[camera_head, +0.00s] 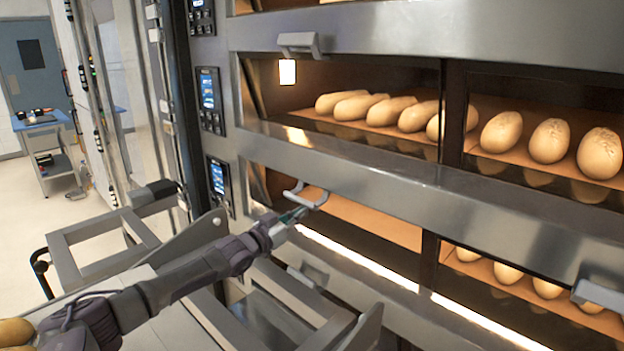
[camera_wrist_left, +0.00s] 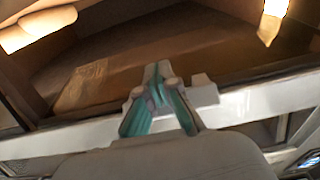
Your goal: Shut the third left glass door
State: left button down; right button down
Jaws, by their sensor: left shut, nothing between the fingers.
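The third left door's grey handle (camera_head: 306,196) shows at the oven front in the head view, before a lit chamber (camera_head: 375,221) whose visible floor is bare. I cannot tell the door's exact angle. My left gripper (camera_head: 295,214) reaches in from the left, just below and beside this handle. In the left wrist view my left gripper (camera_wrist_left: 157,72) has its teal-padded fingers together with nothing between them. A pale bar (camera_wrist_left: 245,103) crosses behind the fingers; contact with it is unclear. My right gripper is not in view.
Loaves (camera_head: 370,107) lie in the deck above, and more loaves (camera_head: 505,273) sit in the lower right chamber. Another handle (camera_head: 597,296) juts out at the lower right. A grey metal frame (camera_head: 75,250) stands left of the oven. Open floor lies at far left.

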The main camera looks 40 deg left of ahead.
aim_at(297, 200)
pick_arm(q)
jog(key=shift+a+r+p, duration=0.2)
jog(key=shift+r+p, duration=1.15)
jog(key=shift+r, duration=0.4)
jog(key=shift+s+r+p, duration=0.15)
jog(key=shift+r+p, duration=0.2)
jog(key=shift+r, duration=0.2)
jog(key=shift+s+r+p, duration=0.15)
jog(key=shift+r+p, duration=0.2)
jog(key=shift+r, duration=0.2)
jog(key=shift+d+f, duration=0.2)
jog(key=shift+f, duration=0.05)
jog(key=shift+d+f, duration=0.1)
jog(key=shift+f, duration=0.05)
jog(key=shift+s+f+p, duration=0.25)
jog(key=shift+p, duration=0.1)
jog(key=s+p, duration=0.2)
jog(key=s, duration=0.1)
jog(key=shift+s+a+f+p, duration=0.35)
jog(key=shift+p, duration=0.05)
jog(key=shift+s+a+f+p, duration=0.1)
jog(key=shift+s+f+p, duration=0.2)
jog(key=shift+s+p, duration=0.25)
jog(key=shift+s+f+p, duration=0.25)
jog(key=shift+s+p, duration=0.1)
jog(key=shift+s, duration=0.35)
